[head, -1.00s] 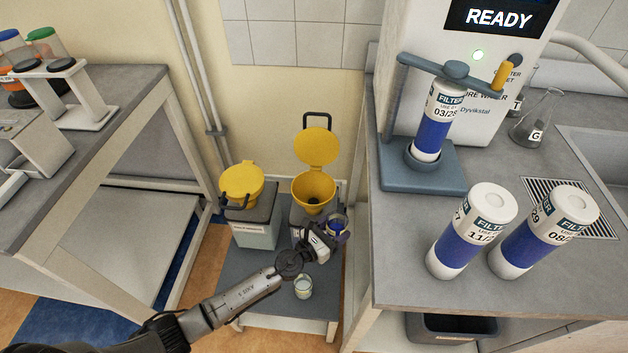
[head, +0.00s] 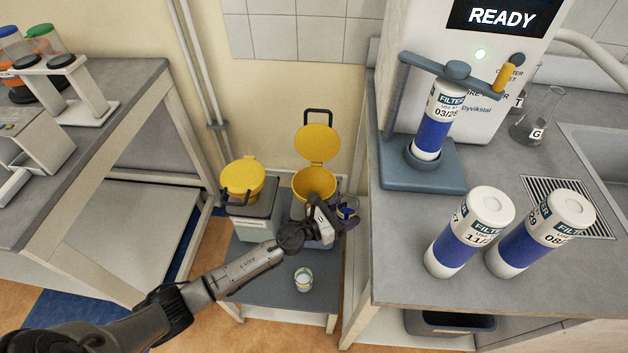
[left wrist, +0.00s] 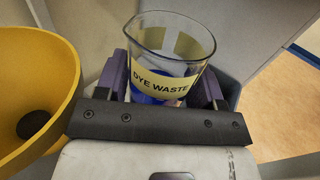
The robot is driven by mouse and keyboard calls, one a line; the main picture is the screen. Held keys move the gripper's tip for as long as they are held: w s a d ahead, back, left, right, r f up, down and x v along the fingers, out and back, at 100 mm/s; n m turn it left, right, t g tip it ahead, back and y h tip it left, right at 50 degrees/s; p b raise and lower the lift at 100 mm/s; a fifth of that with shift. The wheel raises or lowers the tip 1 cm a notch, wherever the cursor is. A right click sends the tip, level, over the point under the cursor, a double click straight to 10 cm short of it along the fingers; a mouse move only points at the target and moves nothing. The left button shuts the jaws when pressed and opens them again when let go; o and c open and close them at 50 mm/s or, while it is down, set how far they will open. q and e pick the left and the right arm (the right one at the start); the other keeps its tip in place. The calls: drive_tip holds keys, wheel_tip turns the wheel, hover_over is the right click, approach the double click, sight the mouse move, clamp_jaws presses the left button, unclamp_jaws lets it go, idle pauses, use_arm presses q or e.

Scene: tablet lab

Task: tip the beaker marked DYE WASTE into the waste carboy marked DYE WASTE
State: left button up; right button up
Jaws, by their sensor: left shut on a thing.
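The glass beaker marked DYE WASTE (left wrist: 165,84) is between the two fingers of my left gripper (left wrist: 172,95) in the left wrist view. It stands about upright with blue liquid low inside. In the head view my left gripper (head: 334,222) is shut on the beaker (head: 347,206), to the right of a carboy with an open yellow funnel (head: 315,186). That funnel also shows at the left of the wrist view (left wrist: 35,95), beside the beaker. Its lid is raised. The carboy's label is hidden behind my gripper. My right gripper is not in view.
A second carboy (head: 254,222) with a closed yellow lid stands to the left on the low grey stand (head: 262,290). A small beaker (head: 303,279) stands at the stand's front. The bench (head: 395,270) with filters rises close on the right.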

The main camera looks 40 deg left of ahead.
sight(344, 196)
use_arm(q)
drive_tip(key=shift+n+t, duration=0.3)
drive_tip(key=shift+n, duration=0.5)
drive_tip(key=r+p, duration=0.1)
drive_tip(key=r, duration=0.1)
drive_tip(key=r+p, duration=0.3)
drive_tip(key=r, duration=0.2)
drive_tip(key=shift+w+a+p, duration=0.1)
drive_tip(key=shift+a+p, duration=0.2)
drive_tip(key=shift+a, duration=0.1)
drive_tip(key=shift+a+f+n+b, duration=0.25)
drive_tip(key=shift+n+b, duration=0.15)
drive_tip(key=shift+b, duration=0.2)
drive_tip(key=shift+a+r+n+t+b, duration=0.3)
drive_tip(key=shift+a+r+n, duration=0.2)
drive_tip(key=shift+n, duration=0.6)
drive_tip(key=shift+w+a+r+n+t+y+b, duration=0.1)
drive_tip(key=shift+a+n+t+y+b, duration=0.2)
drive_tip(key=shift+n, duration=1.1)
drive_tip(key=shift+w+a+r+n+t+y+b, duration=0.1)
drive_tip(key=shift+a+n+t+y, duration=0.25)
drive_tip(key=shift+n, duration=1.05)
drive_tip(key=shift+w+a+r+n+t+y+b, duration=0.1)
drive_tip(key=shift+a+n+t+y+b, duration=0.2)
drive_tip(key=shift+n, duration=1.1)
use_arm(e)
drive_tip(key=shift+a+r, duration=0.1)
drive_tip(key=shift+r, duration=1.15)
